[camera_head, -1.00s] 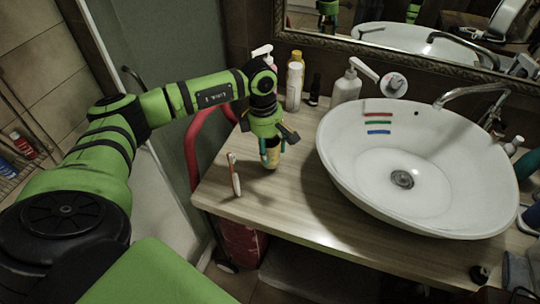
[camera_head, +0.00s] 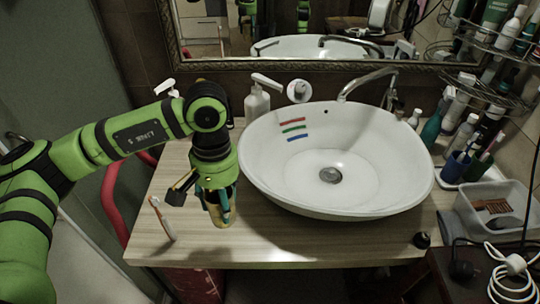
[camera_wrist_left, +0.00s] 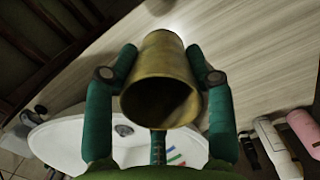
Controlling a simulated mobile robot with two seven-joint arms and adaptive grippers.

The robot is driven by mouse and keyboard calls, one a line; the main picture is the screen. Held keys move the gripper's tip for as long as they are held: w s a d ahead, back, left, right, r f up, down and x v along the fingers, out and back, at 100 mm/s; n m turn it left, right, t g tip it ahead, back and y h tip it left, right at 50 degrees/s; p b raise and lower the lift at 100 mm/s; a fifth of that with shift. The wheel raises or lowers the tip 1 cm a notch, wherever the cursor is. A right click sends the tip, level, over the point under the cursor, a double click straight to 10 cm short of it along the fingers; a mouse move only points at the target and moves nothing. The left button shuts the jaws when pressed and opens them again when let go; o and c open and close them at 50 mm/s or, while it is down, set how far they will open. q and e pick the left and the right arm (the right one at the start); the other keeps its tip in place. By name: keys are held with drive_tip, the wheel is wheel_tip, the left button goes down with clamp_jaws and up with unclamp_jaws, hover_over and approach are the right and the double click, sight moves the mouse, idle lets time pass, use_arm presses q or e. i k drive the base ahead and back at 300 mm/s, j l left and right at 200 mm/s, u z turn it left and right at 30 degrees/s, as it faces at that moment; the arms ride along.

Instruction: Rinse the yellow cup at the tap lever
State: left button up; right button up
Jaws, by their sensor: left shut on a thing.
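The yellow cup (camera_wrist_left: 162,60) is between the green fingers of my left gripper (camera_wrist_left: 160,78) in the left wrist view, its dark open mouth facing the camera. In the head view my left gripper (camera_head: 219,207) points down over the counter, left of the white basin, and its fingers hide most of the cup. I cannot tell whether the cup touches the counter. The chrome tap (camera_head: 368,79) arches over the basin's back right edge. The white basin (camera_head: 270,150) is empty, with a drain and coloured stripes inside. My right gripper is not in view.
A white pump bottle (camera_head: 257,103) is behind the basin. Bottles, a cup of brushes and a clear tray (camera_head: 498,210) crowd the right. The counter's front strip is mostly clear.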

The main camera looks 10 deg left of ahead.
sight(393, 100)
drive_tip(key=k+l+z, duration=0.1)
drive_tip(key=k+z, duration=0.15)
drive_tip(key=k, duration=0.4)
drive_tip(key=i+j+z, duration=0.15)
drive_tip(key=z, duration=0.3)
drive_tip(key=i+j+z, duration=0.1)
drive_tip(key=j+z, duration=0.35)
drive_tip(key=j, duration=0.05)
